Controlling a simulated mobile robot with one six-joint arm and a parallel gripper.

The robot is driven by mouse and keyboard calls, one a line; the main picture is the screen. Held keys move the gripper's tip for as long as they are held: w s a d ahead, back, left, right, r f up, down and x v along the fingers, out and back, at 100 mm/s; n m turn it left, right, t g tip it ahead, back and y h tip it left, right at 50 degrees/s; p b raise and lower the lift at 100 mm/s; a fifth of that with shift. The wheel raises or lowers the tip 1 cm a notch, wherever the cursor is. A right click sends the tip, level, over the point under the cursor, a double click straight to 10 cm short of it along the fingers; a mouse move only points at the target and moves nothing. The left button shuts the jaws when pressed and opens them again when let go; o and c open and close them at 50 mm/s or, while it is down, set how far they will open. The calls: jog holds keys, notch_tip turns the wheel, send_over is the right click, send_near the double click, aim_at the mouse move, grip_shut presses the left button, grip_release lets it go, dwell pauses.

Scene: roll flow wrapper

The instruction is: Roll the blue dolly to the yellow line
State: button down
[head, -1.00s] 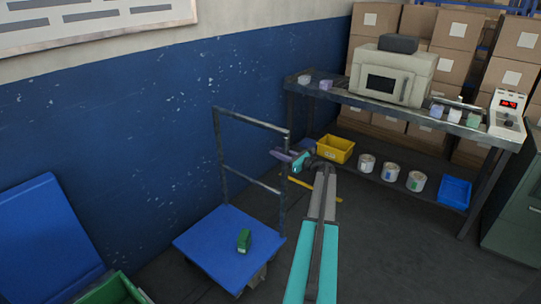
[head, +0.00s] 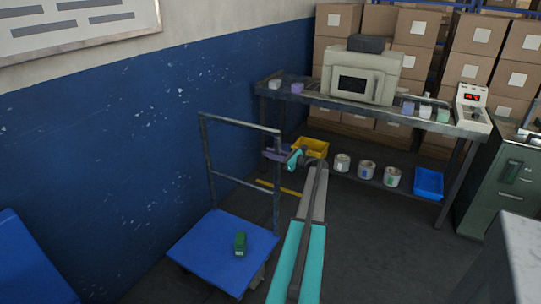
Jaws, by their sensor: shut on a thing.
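The blue dolly (head: 205,252) stands on the floor beside the blue wall, with its grey upright handle frame (head: 242,126) at the far side. My gripper (head: 280,153) is shut on the handle frame near its right post; the exact contact is small and partly hidden by my arm. The yellow line (head: 291,191) lies on the floor beyond the dolly, seen on both sides of the right post. A small green object (head: 240,243) rests on the dolly's deck.
A workbench (head: 380,117) with a machine (head: 360,77) stands ahead. Its lower shelf holds a yellow bin (head: 313,147), several cans and a blue tray (head: 429,183). A green cabinet (head: 502,185) and a grey surface (head: 505,265) are at right. A blue panel (head: 30,265) is at lower left.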

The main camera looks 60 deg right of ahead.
jog(key=shift+w+a+r, duration=0.1)
jog(key=shift+w+a, duration=0.05)
jog(key=shift+w, duration=0.1)
jog(key=c, duration=1.5)
grip_release()
jog(key=shift+c, duration=0.2)
jog(key=shift+s, duration=0.2)
jog(key=s, duration=0.9)
jog(key=s+b, duration=0.1)
jog(key=s, duration=0.4)
jog(key=shift+d, duration=0.25)
jog(key=shift+w, duration=0.1)
